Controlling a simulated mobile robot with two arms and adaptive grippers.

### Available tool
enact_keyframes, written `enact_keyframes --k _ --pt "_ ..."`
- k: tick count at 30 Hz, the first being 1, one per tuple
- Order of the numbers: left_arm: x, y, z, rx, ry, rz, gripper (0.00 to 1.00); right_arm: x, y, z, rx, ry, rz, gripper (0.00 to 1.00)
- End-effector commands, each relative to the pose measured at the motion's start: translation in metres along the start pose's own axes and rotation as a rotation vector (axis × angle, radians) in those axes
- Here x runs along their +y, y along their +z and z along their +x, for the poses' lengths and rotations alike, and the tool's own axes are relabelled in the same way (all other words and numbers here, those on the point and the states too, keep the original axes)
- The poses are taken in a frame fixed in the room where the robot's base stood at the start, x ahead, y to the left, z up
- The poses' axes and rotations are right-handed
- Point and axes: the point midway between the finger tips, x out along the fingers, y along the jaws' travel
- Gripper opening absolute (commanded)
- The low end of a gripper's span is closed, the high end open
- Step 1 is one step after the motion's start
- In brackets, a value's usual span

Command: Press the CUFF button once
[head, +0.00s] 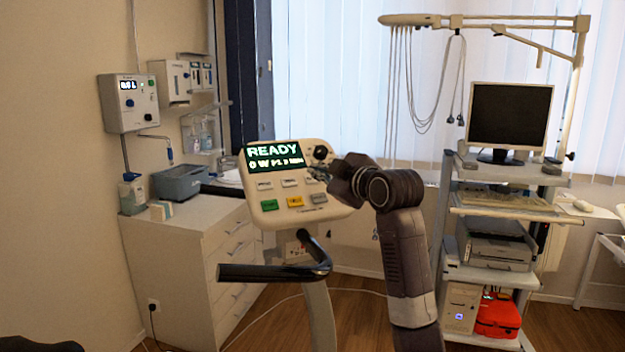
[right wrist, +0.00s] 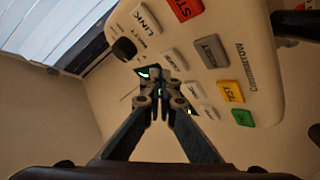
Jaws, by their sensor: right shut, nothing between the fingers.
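The console (head: 262,218) is a tilted cream panel on a stand, with a lit screen (head: 274,156) reading READY. Below the screen are white buttons (head: 290,182) and a green (head: 269,205), an orange (head: 295,201) and a grey button (head: 319,198). I cannot read which button is CUFF. My right gripper (head: 324,174) is shut and empty at the panel's right side, below the black knob (head: 320,153). In the right wrist view its closed fingertips (right wrist: 161,83) overlap the panel near small white buttons (right wrist: 174,60); contact cannot be told.
A dark handlebar (head: 265,272) crosses in front of the console's stand. A white cabinet (head: 200,235) stands behind at the left. A cart (head: 490,272) with a monitor (head: 509,114) and printer stands at the right. In the right wrist view, a red button (right wrist: 185,8) shows beside LINK (right wrist: 146,18).

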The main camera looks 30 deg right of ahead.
Motion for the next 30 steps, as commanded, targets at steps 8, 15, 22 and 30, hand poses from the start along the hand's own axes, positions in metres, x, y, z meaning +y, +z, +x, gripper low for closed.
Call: enact_keyframes --k 8,15,22,30 --pt "-0.0001 -0.0001 -0.0001 0.0 0.0 0.0 0.41 -0.0015 0.0016 0.0017 -0.001 -0.001 0.0 0.0" --pt "-0.0001 0.0 -0.0004 0.0 0.0 0.0 0.41 -0.0045 0.004 0.0059 0.001 -0.001 -0.001 0.0" --pt "-0.0001 0.0001 -0.0003 0.0 0.0 0.0 0.41 -0.0043 0.004 0.0058 0.0 0.0 0.0 0.0" --pt "-0.0002 0.0003 -0.0002 -0.001 0.0 0.0 0.41 -0.0056 0.0054 0.0073 -0.001 -0.001 0.0 0.0"
